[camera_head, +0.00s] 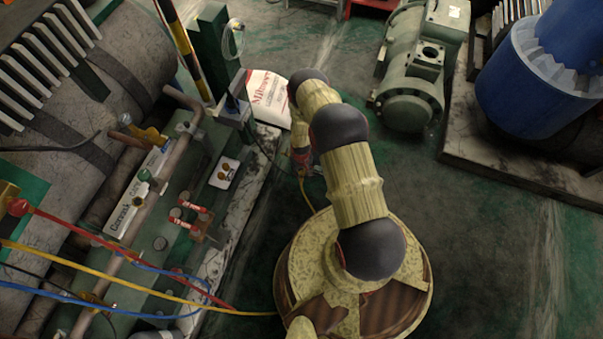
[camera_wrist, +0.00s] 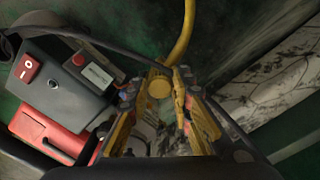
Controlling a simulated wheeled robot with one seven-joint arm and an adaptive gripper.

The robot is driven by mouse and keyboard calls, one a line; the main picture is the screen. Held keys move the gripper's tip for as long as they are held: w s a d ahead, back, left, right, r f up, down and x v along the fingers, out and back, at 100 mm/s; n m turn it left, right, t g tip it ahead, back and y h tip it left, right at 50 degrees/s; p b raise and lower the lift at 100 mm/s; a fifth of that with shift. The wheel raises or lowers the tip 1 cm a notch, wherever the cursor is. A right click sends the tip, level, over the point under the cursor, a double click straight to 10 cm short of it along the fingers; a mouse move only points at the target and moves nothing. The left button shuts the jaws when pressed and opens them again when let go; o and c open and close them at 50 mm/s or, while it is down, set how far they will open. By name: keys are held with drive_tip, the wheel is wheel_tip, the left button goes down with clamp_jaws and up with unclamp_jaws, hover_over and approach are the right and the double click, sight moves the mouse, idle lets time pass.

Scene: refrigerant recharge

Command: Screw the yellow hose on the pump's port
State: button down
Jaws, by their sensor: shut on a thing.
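In the wrist view, my gripper (camera_wrist: 167,82) is shut on the end of the yellow hose, with a round yellow fitting (camera_wrist: 158,88) between the fingertips. The yellow hose (camera_wrist: 186,30) runs up and out of that view. The grey and red pump (camera_wrist: 58,98) stands just left of the fingers. Its port is not clearly visible, and I cannot tell whether the fitting touches it. In the head view, the yellow hose (camera_head: 110,275) crosses the lower left and rises again beside my arm. My arm largely hides the pump and gripper there.
A black cable (camera_wrist: 92,42) arches over the pump near my fingers. Red (camera_head: 90,238) and blue (camera_head: 60,293) hoses lie across the green machine at left. A green motor (camera_head: 411,85) and blue machine (camera_head: 540,75) are at right; floor between is clear.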

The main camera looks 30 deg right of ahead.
drive_tip(key=c, duration=1.5)
unclamp_jaws()
drive_tip(key=shift+s, duration=0.1)
wheel_tip(320, 180, up, 12)
drive_tip(key=shift+a, duration=0.1)
drive_tip(key=s+a+r+m+g, duration=0.1)
drive_tip(key=s+r+g, duration=0.1)
drive_tip(key=s, duration=0.3)
drive_tip(key=s+a+r+g, duration=0.1)
drive_tip(key=s+a+r, duration=0.15)
drive_tip(key=s, duration=0.25)
wheel_tip(320, 180, up, 35)
drive_tip(key=a+p, duration=0.2)
drive_tip(key=a, duration=0.1)
drive_tip(key=s+a+r+t+p, duration=0.1)
drive_tip(key=s+a+r+t, duration=0.1)
drive_tip(key=r, duration=1)
drive_tip(key=s+a+r+n+t+p, duration=0.1)
drive_tip(key=s+a+r+t+p, duration=0.1)
drive_tip(key=r, duration=0.9)
drive_tip(key=s+a+r+t+p, duration=0.2)
drive_tip(key=s+a+r+t, duration=0.1)
drive_tip(key=r, duration=0.9)
drive_tip(key=s+t, duration=0.1)
drive_tip(key=s, duration=0.1)
drive_tip(key=shift+s+a+r+n+t, duration=0.3)
drive_tip(key=shift+s+a+r+n, duration=0.05)
drive_tip(key=shift+s+n, duration=0.05)
